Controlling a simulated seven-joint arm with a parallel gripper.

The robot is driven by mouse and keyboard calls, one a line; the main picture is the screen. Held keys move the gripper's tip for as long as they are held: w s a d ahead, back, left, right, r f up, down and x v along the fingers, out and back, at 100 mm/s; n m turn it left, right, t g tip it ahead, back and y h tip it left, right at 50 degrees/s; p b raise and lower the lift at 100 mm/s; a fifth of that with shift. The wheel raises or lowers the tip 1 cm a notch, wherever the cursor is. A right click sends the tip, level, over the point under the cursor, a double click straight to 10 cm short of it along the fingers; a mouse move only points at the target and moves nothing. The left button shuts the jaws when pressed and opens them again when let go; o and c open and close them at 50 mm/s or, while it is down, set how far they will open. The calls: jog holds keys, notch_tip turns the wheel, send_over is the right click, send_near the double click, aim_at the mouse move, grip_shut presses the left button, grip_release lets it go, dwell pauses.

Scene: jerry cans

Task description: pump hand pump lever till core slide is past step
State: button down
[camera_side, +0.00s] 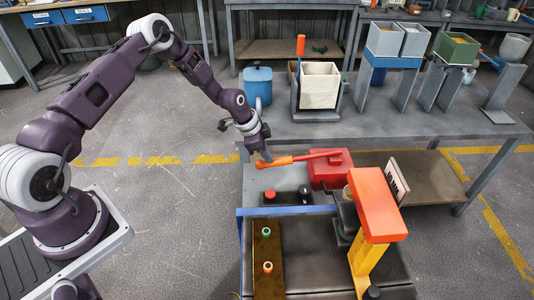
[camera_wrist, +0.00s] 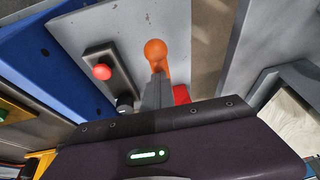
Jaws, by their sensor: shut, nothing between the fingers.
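The hand pump is a red block (camera_side: 330,168) on the bench, with a red lever arm ending in an orange grip (camera_side: 272,161) that points left, roughly level. My gripper (camera_side: 266,156) is shut and empty, with its fingertips right at the orange grip in the side view. In the wrist view the orange grip (camera_wrist: 156,52) shows just beyond my shut fingers (camera_wrist: 157,82); I cannot tell whether they touch it. A bit of the red pump (camera_wrist: 181,95) shows beside the fingers. I cannot clearly pick out the core slide or its step.
An orange-topped press frame (camera_side: 375,205) with a yellow post stands right of the pump, beside a white sign (camera_side: 397,180). A control box with a red button (camera_side: 270,196) and black knob lies in front of the pump. A blue can (camera_side: 257,86) stands behind my gripper.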

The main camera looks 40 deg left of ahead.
jog(key=shift+s+f, duration=0.2)
jog(key=shift+f, duration=0.15)
jog(key=r, duration=0.4)
jog(key=shift+s, duration=0.3)
jog(key=s+a+r, duration=0.4)
jog(key=s+r, duration=0.1)
jog(key=r, duration=0.3)
jog(key=shift+r, duration=0.15)
jog(key=s+d+r+n+y, duration=0.2)
jog(key=s+r, duration=0.3)
jog(key=r, duration=0.4)
jog(key=s+d+r+n+y, duration=0.1)
jog(key=s+d+r, duration=0.1)
jog(key=s+r, duration=0.55)
jog(key=s+d+r+n+t, duration=0.1)
jog(key=s+d+r+n, duration=0.1)
jog(key=s, duration=0.7)
jog(key=s+d+r+n+t, duration=0.1)
jog(key=s+d+r+n, duration=0.2)
jog(key=s+r, duration=0.4)
jog(key=shift+s+d+r+n+h, duration=0.2)
jog(key=shift+s+n+h, duration=0.15)
jog(key=shift+s, duration=0.7)
